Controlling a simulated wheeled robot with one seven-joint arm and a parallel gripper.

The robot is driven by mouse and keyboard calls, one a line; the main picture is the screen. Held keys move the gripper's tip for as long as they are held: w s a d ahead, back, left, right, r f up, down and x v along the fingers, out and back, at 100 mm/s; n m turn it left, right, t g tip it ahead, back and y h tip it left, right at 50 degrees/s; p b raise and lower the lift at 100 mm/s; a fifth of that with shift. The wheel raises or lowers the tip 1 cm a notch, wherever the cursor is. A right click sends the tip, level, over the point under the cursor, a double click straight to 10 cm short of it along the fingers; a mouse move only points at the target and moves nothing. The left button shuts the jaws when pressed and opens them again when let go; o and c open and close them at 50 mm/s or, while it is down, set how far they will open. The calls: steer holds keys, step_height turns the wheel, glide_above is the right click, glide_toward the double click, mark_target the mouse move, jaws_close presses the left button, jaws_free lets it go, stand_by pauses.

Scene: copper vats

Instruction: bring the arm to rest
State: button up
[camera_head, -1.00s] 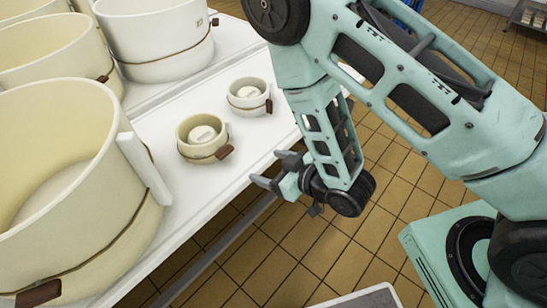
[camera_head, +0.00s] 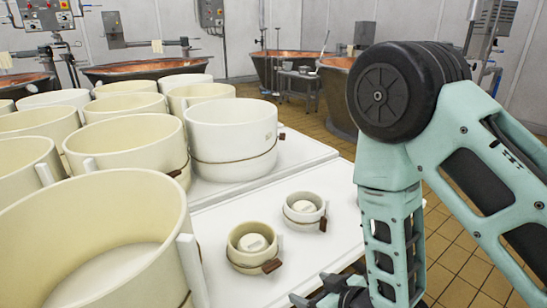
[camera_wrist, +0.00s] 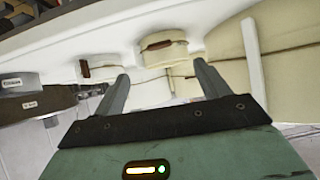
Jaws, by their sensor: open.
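My gripper (camera_wrist: 160,92) is open and empty in the wrist view, with its two grey fingers spread apart. In the head view only part of it (camera_head: 325,296) shows at the bottom edge, beside the front edge of the white table (camera_head: 318,182). My teal arm is bent, with its lower part hanging down at the right of the table. Two small cream moulds, a nearer one (camera_head: 252,247) and a farther one (camera_head: 304,209), stand on the table left of the gripper. The gripper looks apart from both.
Large cream moulds, among them a near one (camera_head: 90,245) and a white one (camera_head: 232,138), crowd the table's left side. Copper vats (camera_head: 147,67) stand behind, with a small metal stand (camera_head: 300,82) among them. Tiled floor (camera_head: 455,255) lies open to the right.

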steer(key=s+d+r+g+h, duration=0.25)
steer(key=s+r+g, duration=0.25)
steer(key=s+r, duration=0.4)
steer(key=s+d+r+g+h, duration=0.2)
steer(key=s+r+g+h, duration=0.2)
steer(key=s+r, duration=0.55)
step_height(320, 180, up, 16)
steer(key=p, duration=1.5)
steer(key=shift+n+p, duration=0.3)
steer(key=shift+p, duration=0.1)
